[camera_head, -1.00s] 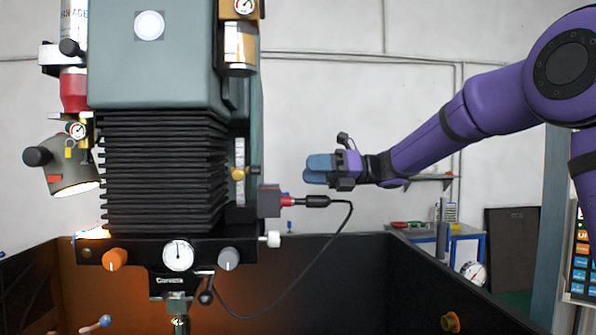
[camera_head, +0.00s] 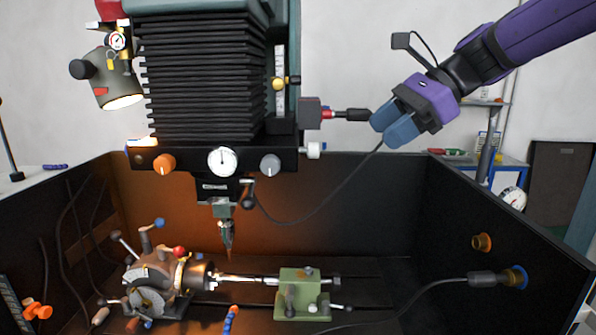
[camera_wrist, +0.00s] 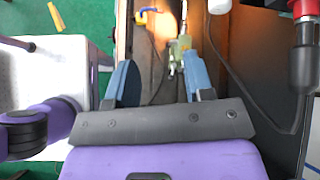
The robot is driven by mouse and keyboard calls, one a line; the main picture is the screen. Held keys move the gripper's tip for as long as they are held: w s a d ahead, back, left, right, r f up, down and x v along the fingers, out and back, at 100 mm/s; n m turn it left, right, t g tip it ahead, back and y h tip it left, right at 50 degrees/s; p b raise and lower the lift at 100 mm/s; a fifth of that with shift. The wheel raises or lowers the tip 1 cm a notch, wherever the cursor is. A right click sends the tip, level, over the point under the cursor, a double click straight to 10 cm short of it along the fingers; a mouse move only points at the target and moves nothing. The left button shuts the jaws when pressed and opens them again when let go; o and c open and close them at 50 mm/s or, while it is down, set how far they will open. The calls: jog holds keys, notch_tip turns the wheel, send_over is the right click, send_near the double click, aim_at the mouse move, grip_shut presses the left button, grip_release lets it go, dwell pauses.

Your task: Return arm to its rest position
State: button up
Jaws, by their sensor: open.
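My purple gripper (camera_head: 393,124) with blue fingers is in the upper right of the head view, just right of the black cable plug (camera_head: 350,115) on the machine's side. It also shows in the wrist view (camera_wrist: 158,80), where its two blue fingers stand apart with nothing between them. The indexing chuck (camera_head: 160,282) sits on the machine bed at the lower left, with a shaft reaching right to a green tailstock (camera_head: 300,293). My gripper is above and to the right of both, touching neither.
The machine head with black bellows (camera_head: 200,80) stands left of my gripper. A dark enclosure wall (camera_head: 500,220) rises at the right. A cable (camera_head: 325,205) hangs from the plug. A blue-framed bench (camera_head: 510,172) stands behind at right. A red-tipped black part (camera_wrist: 302,75) is at right in the wrist view.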

jog(key=s+d+f+n+t+h, duration=0.2)
jog(key=s+d+f+n+h, duration=0.2)
jog(key=s+d+n, duration=0.3)
jog(key=s+d+f+n+t+h, duration=0.2)
jog(key=s+d+f+n+h, duration=0.3)
jog(key=s+d+n, duration=0.3)
jog(key=s+h, duration=0.1)
jog(key=s, duration=0.3)
jog(key=shift+d+f, duration=0.15)
jog(key=shift+f, duration=0.1)
